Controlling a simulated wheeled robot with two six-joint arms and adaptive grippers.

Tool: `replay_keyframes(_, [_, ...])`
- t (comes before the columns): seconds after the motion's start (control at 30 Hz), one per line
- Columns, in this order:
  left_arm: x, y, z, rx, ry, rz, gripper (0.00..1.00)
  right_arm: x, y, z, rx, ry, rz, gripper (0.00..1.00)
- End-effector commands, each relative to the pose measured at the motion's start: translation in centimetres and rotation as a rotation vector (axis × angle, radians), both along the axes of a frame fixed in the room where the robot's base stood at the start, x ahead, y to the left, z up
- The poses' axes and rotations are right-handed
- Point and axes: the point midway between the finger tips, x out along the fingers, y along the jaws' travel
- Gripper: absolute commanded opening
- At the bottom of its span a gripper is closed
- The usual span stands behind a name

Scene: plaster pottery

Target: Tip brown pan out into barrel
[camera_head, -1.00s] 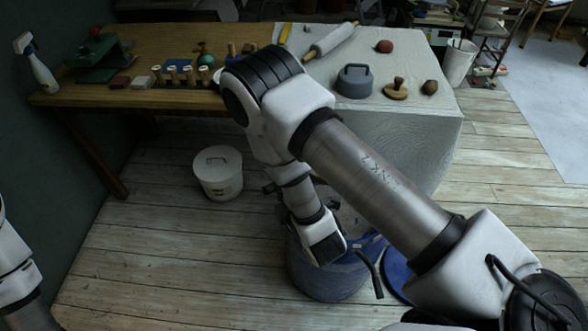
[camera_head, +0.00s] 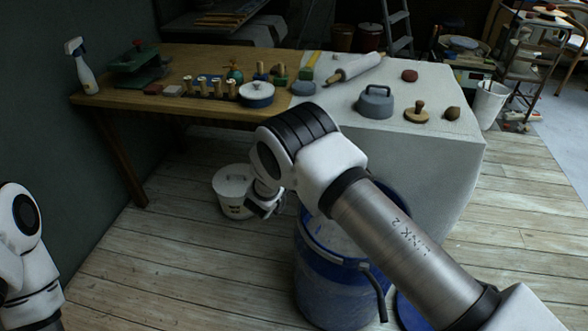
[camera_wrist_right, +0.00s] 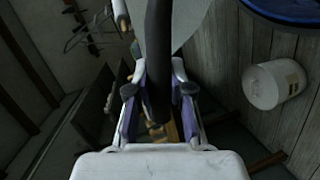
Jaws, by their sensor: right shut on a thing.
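The blue barrel (camera_head: 325,285) stands on the floor at the lower middle of the head view, its top partly covered by my right arm. Its blue rim (camera_wrist_right: 290,12) shows at the top right of the right wrist view. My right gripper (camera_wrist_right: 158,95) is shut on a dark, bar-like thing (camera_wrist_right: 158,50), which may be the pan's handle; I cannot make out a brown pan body. In the head view my right wrist is left of the barrel, in front of the white bucket, with the fingertips hidden. My left arm is at the left edge; its gripper is out of view.
A white lidded bucket (camera_head: 232,190) stands left of the barrel and also shows in the right wrist view (camera_wrist_right: 275,84). Behind are a wooden table (camera_head: 120,97) with tools and a cloth-covered table (camera_head: 440,165). Floor is clear at the left front.

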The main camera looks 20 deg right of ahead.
Motion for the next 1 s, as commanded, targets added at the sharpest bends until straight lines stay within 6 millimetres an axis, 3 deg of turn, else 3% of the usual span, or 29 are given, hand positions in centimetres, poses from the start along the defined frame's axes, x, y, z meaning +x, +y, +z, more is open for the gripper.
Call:
replay_keyframes(0.1, [0.0, 0.0, -0.6, 0.000, 0.000, 0.000, 0.40, 1.3, 0.5, -0.4, 0.000, -0.003, -0.027, 0.00])
replay_keyframes(0.23, [0.0, 0.0, -0.3, 0.000, 0.000, 0.000, 0.40, 1.5, 0.5, 0.1, 0.006, -0.008, -0.034, 0.00])
replay_keyframes(0.63, [0.0, 0.0, 2.9, 0.000, 0.000, 0.000, 0.40, 0.0, -1.7, 3.0, 0.181, -0.129, -0.034, 0.00])
replay_keyframes(1.0, [0.0, 0.0, 4.7, 0.000, 0.000, 0.000, 0.40, -1.6, -4.0, 5.5, 0.373, -0.264, -0.034, 0.00])
